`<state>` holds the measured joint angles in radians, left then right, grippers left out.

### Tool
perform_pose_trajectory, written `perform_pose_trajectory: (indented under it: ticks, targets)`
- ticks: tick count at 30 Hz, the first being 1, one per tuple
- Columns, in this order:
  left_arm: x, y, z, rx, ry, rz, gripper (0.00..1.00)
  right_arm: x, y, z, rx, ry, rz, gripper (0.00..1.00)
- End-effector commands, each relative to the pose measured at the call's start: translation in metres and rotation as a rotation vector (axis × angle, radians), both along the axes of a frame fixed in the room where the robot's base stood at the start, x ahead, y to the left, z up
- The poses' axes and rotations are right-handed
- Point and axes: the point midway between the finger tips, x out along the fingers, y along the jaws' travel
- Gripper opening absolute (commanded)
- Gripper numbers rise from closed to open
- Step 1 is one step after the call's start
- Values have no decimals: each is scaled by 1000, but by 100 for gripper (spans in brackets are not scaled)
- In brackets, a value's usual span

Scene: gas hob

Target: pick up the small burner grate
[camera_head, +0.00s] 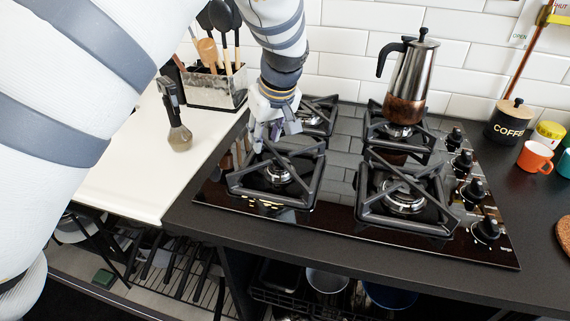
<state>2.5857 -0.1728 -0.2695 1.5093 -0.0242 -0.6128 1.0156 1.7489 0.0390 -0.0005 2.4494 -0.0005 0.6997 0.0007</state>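Several black burner grates sit on the black glass hob. The front-left grate (303,184) stands over a small burner, and the back-left grate (323,102) is partly hidden behind my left gripper. The back-right grate (373,127) and the front-right grate (371,211) are on the right half. I cannot tell for sure which one is the small grate. My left gripper (272,137) points down over the hob's left side, at the far edge of the front-left grate. Its fingertips are small and overlap the dark grates, so contact and opening are unclear. My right gripper is out of view.
A moka pot (411,78) stands on the back-right grate. Black knobs (474,192) line the hob's right side. A utensil holder (215,91) and a brush (178,135) are on the white counter at left. A coffee jar (507,120) and orange mug (534,157) stand right.

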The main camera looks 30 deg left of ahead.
Motion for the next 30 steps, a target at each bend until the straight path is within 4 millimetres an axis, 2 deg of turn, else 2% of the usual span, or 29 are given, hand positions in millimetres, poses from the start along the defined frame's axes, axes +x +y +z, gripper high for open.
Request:
perform_pose_trajectory:
  ticks: [1, 5, 30]
  targets:
    - [2, 3, -13, 0, 9, 1, 30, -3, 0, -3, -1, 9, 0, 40]
    - [5, 8, -24, -1, 3, 0, 30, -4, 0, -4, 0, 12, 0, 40]
    - [5, 8, -28, 0, 0, -1, 30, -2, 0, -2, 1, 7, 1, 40]
